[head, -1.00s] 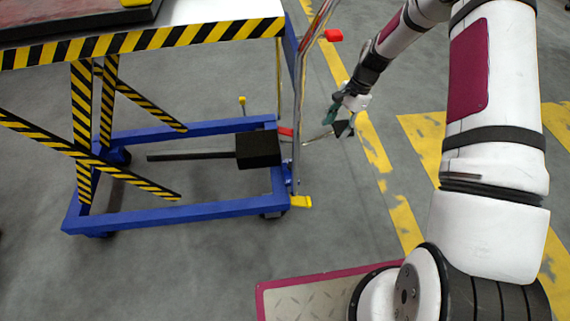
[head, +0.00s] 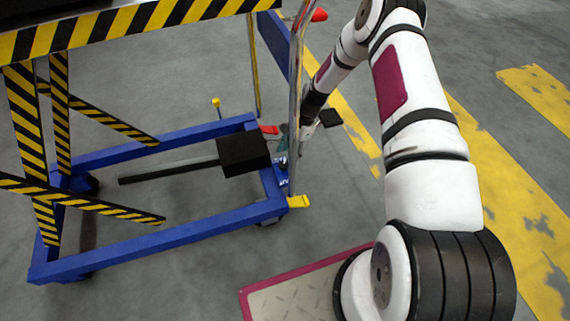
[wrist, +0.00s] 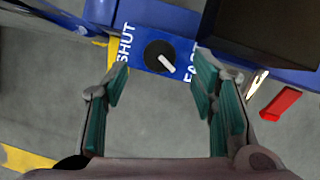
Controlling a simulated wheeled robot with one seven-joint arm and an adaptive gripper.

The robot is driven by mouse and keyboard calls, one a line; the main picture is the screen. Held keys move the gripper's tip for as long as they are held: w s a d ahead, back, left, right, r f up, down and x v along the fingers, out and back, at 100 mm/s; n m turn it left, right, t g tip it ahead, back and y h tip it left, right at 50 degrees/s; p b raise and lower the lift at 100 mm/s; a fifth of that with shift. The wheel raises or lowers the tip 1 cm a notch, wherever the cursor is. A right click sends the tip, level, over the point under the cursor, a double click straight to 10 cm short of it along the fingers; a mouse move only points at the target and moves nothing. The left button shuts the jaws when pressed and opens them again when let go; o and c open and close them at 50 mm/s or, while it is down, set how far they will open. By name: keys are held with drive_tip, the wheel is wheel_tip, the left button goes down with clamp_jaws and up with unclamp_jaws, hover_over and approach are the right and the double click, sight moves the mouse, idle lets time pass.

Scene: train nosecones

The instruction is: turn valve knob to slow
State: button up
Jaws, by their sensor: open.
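The valve knob (wrist: 160,56) is a round black dial with a white pointer, on a blue plate in the wrist view. The pointer slants down and right. "SHUT" is printed left of the knob, and a partly hidden label that seems to read "FAST" is on the right. My gripper (wrist: 160,88) has its two green-padded fingers spread apart, with the knob showing beyond and between them. It is empty. In the head view my gripper (head: 285,137) is small, beside the cart's end post, and the knob cannot be made out there.
The blue cart frame (head: 160,235) carries a black box with a bar (head: 243,154). A metal post (head: 297,90) rises close to my gripper. A red pedal (wrist: 280,103) lies right of the fingers.

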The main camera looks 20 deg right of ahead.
sight(284, 164)
drive_tip(key=shift+b+x, duration=0.65)
drive_tip(key=shift+x, duration=1.5)
drive_tip(key=c, duration=1.1)
